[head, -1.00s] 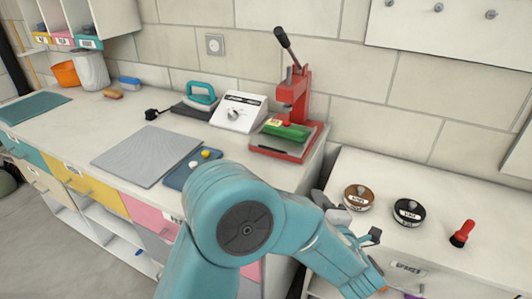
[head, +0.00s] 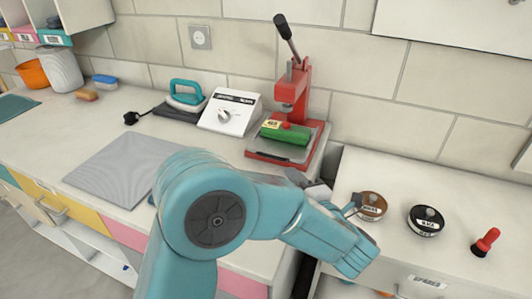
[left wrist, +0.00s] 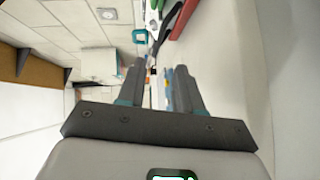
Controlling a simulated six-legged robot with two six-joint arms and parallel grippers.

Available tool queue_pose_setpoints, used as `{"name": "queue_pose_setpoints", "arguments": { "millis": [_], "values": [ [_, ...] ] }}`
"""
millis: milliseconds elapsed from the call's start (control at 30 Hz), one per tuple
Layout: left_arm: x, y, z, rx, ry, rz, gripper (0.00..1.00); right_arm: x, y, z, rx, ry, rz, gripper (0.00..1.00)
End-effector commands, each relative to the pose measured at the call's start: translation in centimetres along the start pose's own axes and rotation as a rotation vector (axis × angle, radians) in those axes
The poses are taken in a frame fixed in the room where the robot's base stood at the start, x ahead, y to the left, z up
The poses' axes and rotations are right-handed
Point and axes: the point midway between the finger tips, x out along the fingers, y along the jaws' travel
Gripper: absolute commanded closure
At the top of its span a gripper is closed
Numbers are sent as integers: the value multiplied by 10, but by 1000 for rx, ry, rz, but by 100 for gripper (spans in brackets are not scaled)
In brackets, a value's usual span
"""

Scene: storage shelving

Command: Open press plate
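The red press (head: 299,88) stands on the counter against the tiled wall, its black-knobbed lever (head: 287,38) tilted up and back. A green block (head: 286,132) with a yellow label lies on the press plate (head: 268,155), below the ram. In the head view my left gripper (head: 308,184) is just in front and to the right of the press base, partly hidden by my own arm. In the left wrist view its two fingers (left wrist: 160,78) are apart with nothing clearly held between them. Part of the red press shows at the top of that view (left wrist: 182,18). My right gripper is not in view.
Left of the press are a white box with a dial (head: 229,111) and a teal-handled iron (head: 186,95). A grey mat (head: 115,165) lies farther left.

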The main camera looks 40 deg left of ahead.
Motion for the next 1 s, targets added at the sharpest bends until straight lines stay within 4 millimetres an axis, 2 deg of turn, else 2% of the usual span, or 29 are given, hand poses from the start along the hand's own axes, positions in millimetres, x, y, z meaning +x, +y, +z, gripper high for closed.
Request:
{"name": "queue_pose_setpoints", "arguments": {
  "millis": [300, 500, 700, 1000],
  "values": [
    [76, 0, -1, 1, 5, -2, 65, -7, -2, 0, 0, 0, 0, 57],
    [118, 0, -1, 1, 3, -1, 65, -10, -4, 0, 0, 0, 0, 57],
    [140, 0, -1, 0, 2, 0, 65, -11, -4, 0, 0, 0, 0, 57],
    [144, 0, 0, 1, 0, 0, 65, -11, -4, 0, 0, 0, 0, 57]
  ]
}}
